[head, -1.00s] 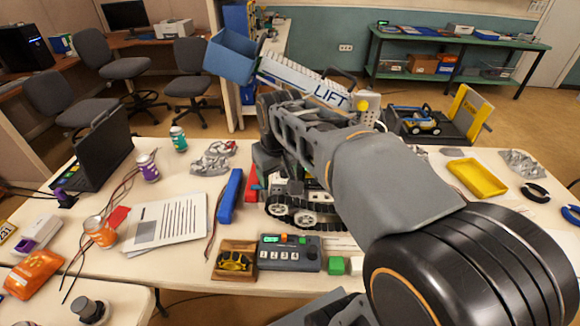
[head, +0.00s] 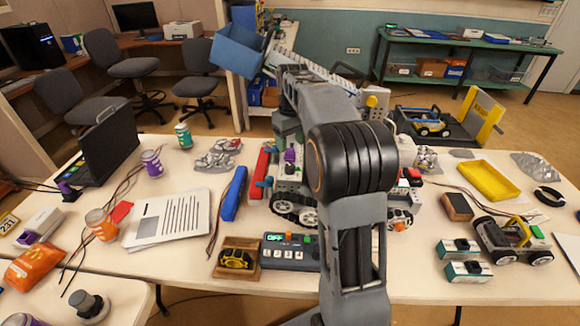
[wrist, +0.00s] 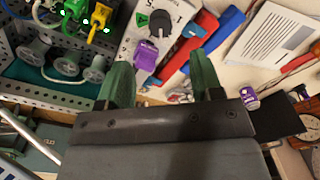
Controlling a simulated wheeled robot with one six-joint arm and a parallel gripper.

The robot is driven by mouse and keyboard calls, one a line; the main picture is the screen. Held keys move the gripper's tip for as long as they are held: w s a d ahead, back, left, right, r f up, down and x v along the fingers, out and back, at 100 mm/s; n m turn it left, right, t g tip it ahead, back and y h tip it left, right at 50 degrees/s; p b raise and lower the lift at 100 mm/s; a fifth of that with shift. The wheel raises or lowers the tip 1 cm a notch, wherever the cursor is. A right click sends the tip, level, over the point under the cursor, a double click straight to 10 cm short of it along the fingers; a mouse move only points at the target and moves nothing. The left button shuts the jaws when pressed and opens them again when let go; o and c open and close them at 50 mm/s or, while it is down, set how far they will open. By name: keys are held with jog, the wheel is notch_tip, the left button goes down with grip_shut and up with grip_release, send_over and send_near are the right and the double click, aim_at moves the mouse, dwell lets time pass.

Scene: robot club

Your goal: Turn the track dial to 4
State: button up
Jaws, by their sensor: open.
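A white panel (wrist: 133,36) on the tracked robot (head: 290,200) carries a round black knob (wrist: 159,22) with a pointer and printed marks around it. A purple knob (wrist: 147,56) sits below it on the same panel. The purple knob also shows in the head view (head: 290,156). I cannot tell which knob is the track dial, and its setting is not clearly readable. My gripper (wrist: 159,60) is open, its two green fingers apart, with the purple knob between the fingertips in the picture and nothing held. In the head view my arm hides the gripper.
A blue bar (head: 233,194) and a red bar (head: 262,168) lie beside the tracked robot. A grey control box (head: 290,256) stands in front of it. Metal frames and wheels crowd the left of the wrist view. A paper sheet (head: 168,222) lies to the left.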

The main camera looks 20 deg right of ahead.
aim_at(290, 166)
notch_tip(290, 166, down, 9)
jog(key=shift+a, duration=0.15)
dwell(0.4)
jog(key=c, duration=0.9)
